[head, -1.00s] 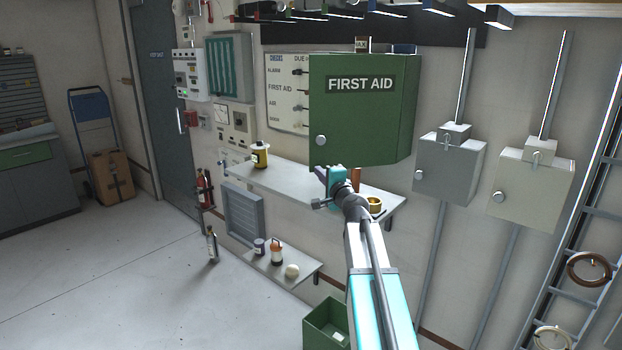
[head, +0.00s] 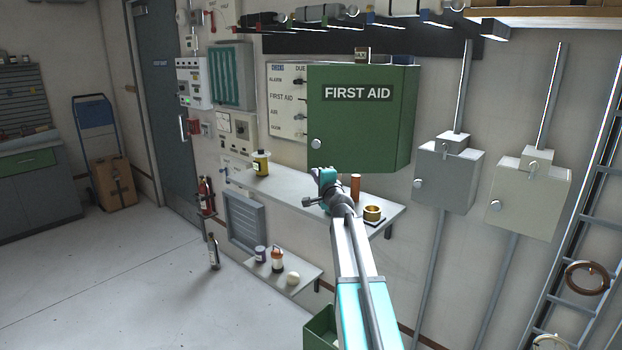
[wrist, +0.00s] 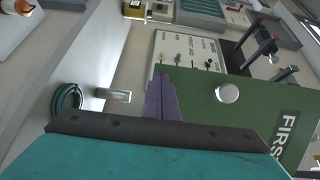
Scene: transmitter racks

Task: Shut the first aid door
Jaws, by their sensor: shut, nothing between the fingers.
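The green first aid cabinet (head: 362,122) hangs on the wall at the middle of the head view. Its labelled front door has a round knob (head: 316,144) near the lower left corner. I cannot tell whether the door lies fully flush with the box. My gripper (head: 319,173) is just below the door's lower left corner. In the wrist view, the shut purple fingers (wrist: 162,98) are empty and overlap the left part of the green door (wrist: 255,118), beside its silver knob (wrist: 228,93). Contact with the door cannot be told.
A shelf (head: 300,188) below the cabinet holds a yellow bottle (head: 261,163), a brown cylinder (head: 355,187) and a brass cup (head: 373,212). Two grey boxes (head: 450,178) (head: 528,190) are on the wall to the right. The floor (head: 120,270) at left is mostly clear.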

